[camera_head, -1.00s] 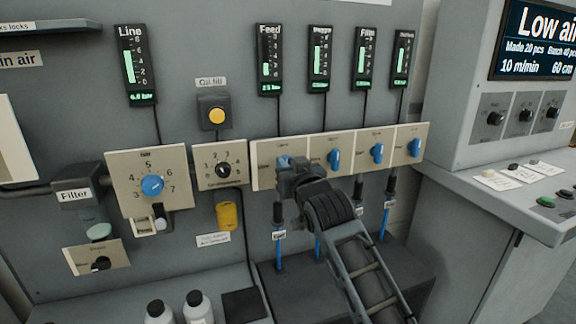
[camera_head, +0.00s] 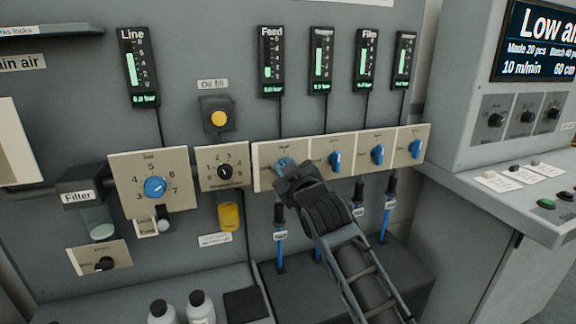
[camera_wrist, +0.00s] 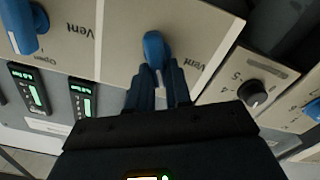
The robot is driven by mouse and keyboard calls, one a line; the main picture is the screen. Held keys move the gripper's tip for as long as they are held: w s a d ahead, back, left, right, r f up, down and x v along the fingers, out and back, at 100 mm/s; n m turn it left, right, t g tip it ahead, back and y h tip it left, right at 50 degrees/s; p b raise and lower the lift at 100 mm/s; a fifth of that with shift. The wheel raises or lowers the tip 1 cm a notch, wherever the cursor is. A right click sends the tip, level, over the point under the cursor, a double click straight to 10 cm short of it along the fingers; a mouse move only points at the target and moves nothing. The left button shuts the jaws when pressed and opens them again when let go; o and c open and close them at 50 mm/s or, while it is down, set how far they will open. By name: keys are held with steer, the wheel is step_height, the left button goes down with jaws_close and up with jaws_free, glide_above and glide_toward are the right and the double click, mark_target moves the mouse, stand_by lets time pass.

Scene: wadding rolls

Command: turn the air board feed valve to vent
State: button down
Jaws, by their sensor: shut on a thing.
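The feed valve is the leftmost blue knob (camera_head: 285,162) in the row on the beige panel, below the Feed gauge (camera_head: 271,62). In the wrist view its blue handle (camera_wrist: 154,46) stands nearly in line with my fingers. My gripper (camera_wrist: 159,80) is shut on this handle, with the fingers on either side of its near end. A "Vent" label (camera_wrist: 199,60) shows upside down to the right of the handle. In the head view my gripper (camera_head: 286,172) hides the lower part of the knob and some of its plate.
Three more blue knobs, the closest one (camera_head: 335,160) just right of my gripper, line the panel. Hoses hang below, over a dark ledge (camera_head: 345,262). A black dial (camera_head: 225,172) sits to the left. A console (camera_head: 500,180) stands at the right.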

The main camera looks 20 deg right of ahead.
steer(key=shift+a+f+n+p, duration=0.2)
steer(key=shift+n+p, duration=0.65)
steer(key=shift+n, duration=1.15)
steer(key=shift+a+f+n+p, duration=0.1)
steer(key=shift+f+n+p, duration=0.15)
steer(key=shift+n+p, duration=1.2)
steer(key=shift+a+f+n+p, duration=0.1)
steer(key=shift+f+n+p, duration=0.15)
steer(key=shift+n, duration=2.3)
steer(key=c, duration=1)
jaws_free()
steer(key=shift+c, duration=0.2)
steer(key=s, duration=0.7)
steer(key=shift+s+p, duration=0.35)
steer(key=shift+s, duration=0.05)
